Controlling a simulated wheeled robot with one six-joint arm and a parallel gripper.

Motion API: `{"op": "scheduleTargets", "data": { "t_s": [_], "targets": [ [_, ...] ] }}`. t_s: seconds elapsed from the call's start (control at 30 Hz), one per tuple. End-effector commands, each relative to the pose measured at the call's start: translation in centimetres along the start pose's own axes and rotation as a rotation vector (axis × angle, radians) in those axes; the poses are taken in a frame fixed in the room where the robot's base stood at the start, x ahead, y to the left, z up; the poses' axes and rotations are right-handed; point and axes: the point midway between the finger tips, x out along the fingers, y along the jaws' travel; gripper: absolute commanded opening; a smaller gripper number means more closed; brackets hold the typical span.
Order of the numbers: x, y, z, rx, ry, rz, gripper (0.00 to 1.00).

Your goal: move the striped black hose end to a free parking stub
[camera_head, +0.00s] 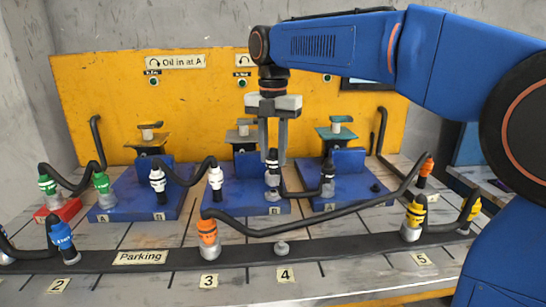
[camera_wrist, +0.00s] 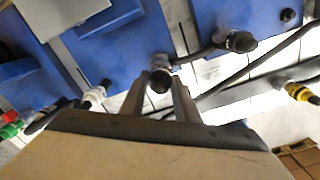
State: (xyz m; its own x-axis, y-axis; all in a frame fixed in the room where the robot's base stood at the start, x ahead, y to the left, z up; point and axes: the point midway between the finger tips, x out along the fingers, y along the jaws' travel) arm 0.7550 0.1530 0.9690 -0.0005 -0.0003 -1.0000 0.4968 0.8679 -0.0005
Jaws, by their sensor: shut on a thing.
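My gripper (camera_head: 273,157) is shut on a black hose end (camera_head: 272,169), its fingers on either side of it. This end stands upright over a grey fitting beside label B on the middle blue block, and looks seated there. In the wrist view its round black top (camera_wrist: 159,82) sits between the fingertips. A short black hose runs right to another black end (camera_head: 328,172) on the right block, also in the wrist view (camera_wrist: 241,42). I cannot clearly tell which black end is striped. A bare parking stub (camera_head: 281,247) stands above label 4 on the parking rail.
An orange-banded end (camera_head: 207,235) stands at 3, a yellow-banded end (camera_head: 413,219) near 5 and a blue end (camera_head: 62,238) near 2. The orange end's long hose (camera_head: 315,228) arches between the blocks and the rail. White (camera_head: 157,178) and green (camera_head: 101,183) ends stand left.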

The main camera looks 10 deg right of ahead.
Motion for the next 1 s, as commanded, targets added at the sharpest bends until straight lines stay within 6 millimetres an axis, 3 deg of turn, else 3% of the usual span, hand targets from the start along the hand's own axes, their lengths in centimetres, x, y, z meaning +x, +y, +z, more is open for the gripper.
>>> {"op": "scheduleTargets", "data": {
  "t_s": [0.27, 0.3, 0.4, 0.57, 1.0],
  "targets": [
    [-0.2, 0.0, 0.0, 0.0, 0.0, 0.0, 0.0],
    [-0.2, 0.0, 0.0, 0.0, 0.0, 0.0, 0.19],
    [-0.2, 0.0, 0.0, 0.0, 0.0, 0.0, 0.0],
    [-0.6, 0.0, 0.0, 0.0, -0.001, 0.002, 0.0],
    [-4.1, 0.0, 0.0, 0.0, -0.002, 0.002, 0.0]
  ]
}}
